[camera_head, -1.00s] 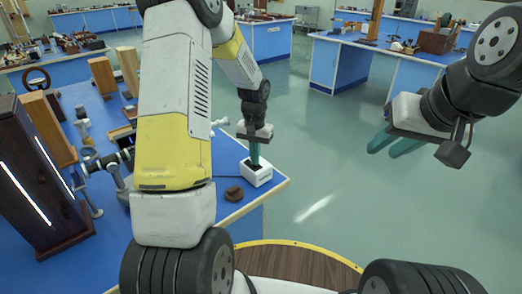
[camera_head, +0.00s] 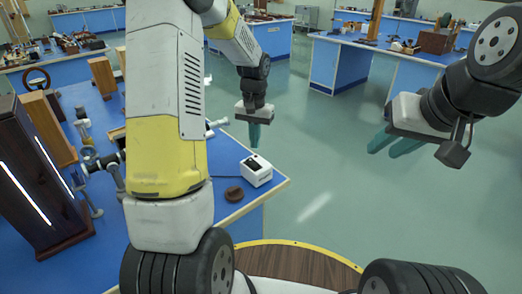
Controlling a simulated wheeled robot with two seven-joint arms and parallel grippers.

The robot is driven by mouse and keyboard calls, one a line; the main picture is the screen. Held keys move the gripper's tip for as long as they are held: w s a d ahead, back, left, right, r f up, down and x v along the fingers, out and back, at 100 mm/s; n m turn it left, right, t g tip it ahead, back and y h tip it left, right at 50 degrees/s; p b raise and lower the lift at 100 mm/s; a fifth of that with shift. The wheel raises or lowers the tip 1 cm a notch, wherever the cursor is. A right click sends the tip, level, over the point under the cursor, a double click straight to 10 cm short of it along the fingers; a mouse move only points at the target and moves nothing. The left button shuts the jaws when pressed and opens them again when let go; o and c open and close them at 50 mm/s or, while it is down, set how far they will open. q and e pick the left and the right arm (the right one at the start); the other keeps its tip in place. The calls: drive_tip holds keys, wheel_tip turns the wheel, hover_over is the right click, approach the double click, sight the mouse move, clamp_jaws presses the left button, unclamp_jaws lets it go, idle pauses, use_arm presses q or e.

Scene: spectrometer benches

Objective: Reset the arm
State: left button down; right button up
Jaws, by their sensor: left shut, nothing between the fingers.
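My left gripper (camera_head: 254,138) hangs fingers down above the blue bench, in the air behind and above the white box. Its teal fingers are together with nothing between them. The small white box (camera_head: 257,170) with dark openings on top stands near the bench's right corner, apart from the fingertips. My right gripper (camera_head: 397,146) is at the right, over the floor. Its teal fingers point left with a gap between them, and it is empty.
A brown round piece (camera_head: 234,194) lies beside the white box on the blue bench (camera_head: 262,190). A tall dark wooden cabinet (camera_head: 38,178) and wooden blocks (camera_head: 103,76) stand at the left. Green floor (camera_head: 330,150) is free to the right. Other benches stand at the back.

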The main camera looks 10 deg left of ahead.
use_arm(q)
drive_tip(key=s+d+r+t+h, duration=0.1)
drive_tip(key=s+r+t, duration=0.2)
drive_tip(key=s+r, duration=0.6)
drive_tip(key=s+d+r+n+t+h, duration=0.1)
drive_tip(key=s+r+t, duration=0.2)
drive_tip(key=s+r, duration=0.7)
drive_tip(key=s, duration=0.5)
drive_tip(key=shift+s, duration=0.15)
drive_tip(key=shift+d, duration=0.1)
